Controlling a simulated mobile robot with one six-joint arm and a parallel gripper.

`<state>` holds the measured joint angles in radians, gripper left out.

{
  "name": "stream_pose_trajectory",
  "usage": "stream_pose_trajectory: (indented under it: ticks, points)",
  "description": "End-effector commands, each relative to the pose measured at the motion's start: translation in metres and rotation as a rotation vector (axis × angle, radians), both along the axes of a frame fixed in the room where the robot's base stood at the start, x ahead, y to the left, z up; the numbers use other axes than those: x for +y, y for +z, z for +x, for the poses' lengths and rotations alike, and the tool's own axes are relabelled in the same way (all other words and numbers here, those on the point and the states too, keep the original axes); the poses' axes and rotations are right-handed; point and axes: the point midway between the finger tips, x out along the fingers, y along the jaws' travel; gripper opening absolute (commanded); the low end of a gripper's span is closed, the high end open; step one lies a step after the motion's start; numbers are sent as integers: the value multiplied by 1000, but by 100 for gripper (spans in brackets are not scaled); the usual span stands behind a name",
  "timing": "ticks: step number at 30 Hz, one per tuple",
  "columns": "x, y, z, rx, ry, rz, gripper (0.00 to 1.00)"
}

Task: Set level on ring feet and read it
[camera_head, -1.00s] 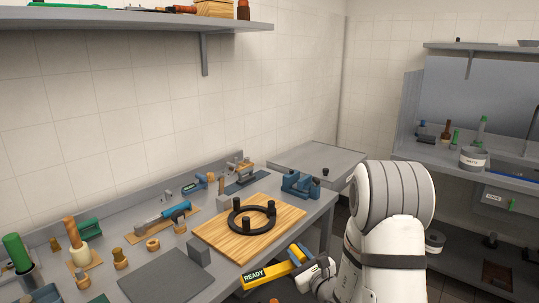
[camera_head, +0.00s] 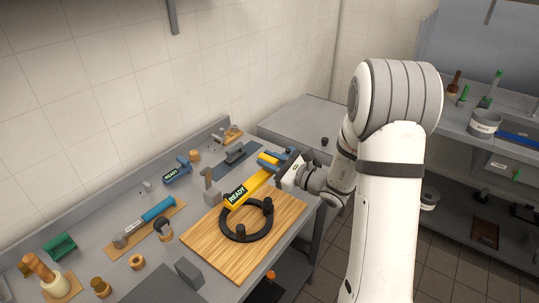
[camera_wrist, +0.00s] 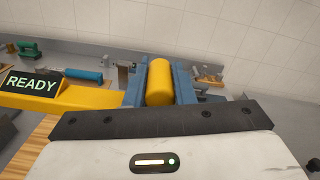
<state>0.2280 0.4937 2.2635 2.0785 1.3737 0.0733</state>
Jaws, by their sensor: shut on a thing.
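A yellow level with a dark READY display (camera_head: 250,188) is held in my gripper (camera_head: 280,172). It also shows in the wrist view (camera_wrist: 75,98), with a yellow cylinder (camera_wrist: 160,82) at its gripped end. My gripper is shut on that end, and its fingertips are partly hidden. The black ring (camera_head: 236,237) with short upright black posts lies on the wooden board (camera_head: 200,246). The level's display end overlaps the ring's far side in the head view. I cannot tell whether it touches a post.
A blue READY device (camera_head: 177,173), a blue-handled tool (camera_head: 157,209) and a small grey block (camera_head: 188,272) are on the bench to the left. The board's front right part is clear.

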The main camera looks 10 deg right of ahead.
Motion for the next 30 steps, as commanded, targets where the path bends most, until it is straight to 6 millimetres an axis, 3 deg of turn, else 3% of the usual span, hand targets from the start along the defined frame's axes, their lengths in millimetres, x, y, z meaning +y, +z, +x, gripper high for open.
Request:
stream_pose_trajectory:
  ticks: [10, 30]
  points:
    - [-2, -3, -1, 2, -3, 3, 0]
    - [-3, -67, 0, 2, -4, 4, 0]
